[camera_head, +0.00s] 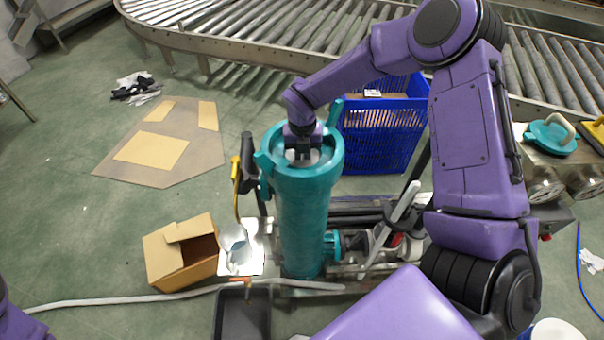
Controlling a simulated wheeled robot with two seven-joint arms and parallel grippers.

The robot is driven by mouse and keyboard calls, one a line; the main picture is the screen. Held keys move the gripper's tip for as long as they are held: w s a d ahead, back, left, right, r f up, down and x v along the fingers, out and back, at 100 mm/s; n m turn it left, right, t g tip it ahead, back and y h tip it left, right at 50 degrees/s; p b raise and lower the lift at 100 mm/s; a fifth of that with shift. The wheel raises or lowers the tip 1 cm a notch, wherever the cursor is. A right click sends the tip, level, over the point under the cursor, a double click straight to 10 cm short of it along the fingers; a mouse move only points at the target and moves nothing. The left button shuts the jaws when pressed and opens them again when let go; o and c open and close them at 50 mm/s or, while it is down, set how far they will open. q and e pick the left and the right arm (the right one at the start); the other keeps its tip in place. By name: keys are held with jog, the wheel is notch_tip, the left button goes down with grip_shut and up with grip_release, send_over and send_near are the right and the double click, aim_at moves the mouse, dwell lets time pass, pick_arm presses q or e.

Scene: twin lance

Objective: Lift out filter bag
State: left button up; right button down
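A tall teal filter housing (305,220) stands upright in the middle, with its top uncovered. Inside its mouth a small pale grey patch (314,157) shows, which may be the filter bag; most of the inside is hidden. My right gripper (302,156) points down into the mouth of the housing, at or just inside the rim. Its fingertips are too small and covered to tell whether they are open or shut on the bag. My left gripper is out of view; only a bit of purple arm shows at the lower left edge.
A teal lid (551,137) lies on a steel surface at the right. A blue crate (378,140) stands behind the housing, before a roller conveyor (270,22). A cardboard box (180,254), black tray (242,316) and grey hose (120,301) lie at the lower left.

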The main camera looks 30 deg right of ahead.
notch_tip(320, 180, up, 22)
jog(key=p, duration=0.9)
jog(key=shift+f, duration=0.2)
jog(key=shift+w, duration=0.1)
notch_tip(320, 180, up, 11)
jog(key=shift+r, duration=0.15)
dwell(0.6)
